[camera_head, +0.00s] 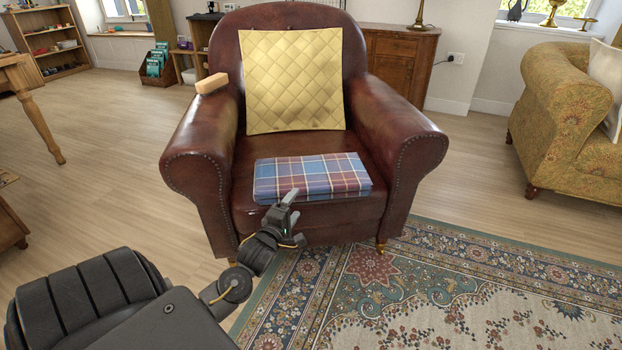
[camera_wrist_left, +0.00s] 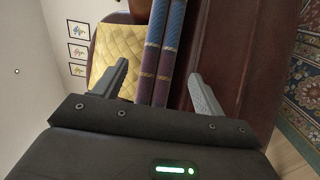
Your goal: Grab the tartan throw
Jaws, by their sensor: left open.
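The tartan throw (camera_head: 318,176) is folded flat in blue, red and white check on the seat of the brown leather armchair (camera_head: 186,146). My left gripper (camera_head: 289,197) is at the front edge of the throw. In the left wrist view the folded edge of the throw (camera_wrist_left: 164,52) shows as two layers between the two open fingers of my left gripper (camera_wrist_left: 160,88). There is a gap to each finger, and the fingers do not press on it. My right gripper is not in view.
A yellow quilted cushion (camera_head: 292,82) leans on the chair back. A tan block (camera_head: 212,83) lies on the left armrest. A patterned rug (camera_head: 440,285) covers the floor at front right. A patterned sofa (camera_head: 560,120) stands at right. Wooden floor at left is mostly clear.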

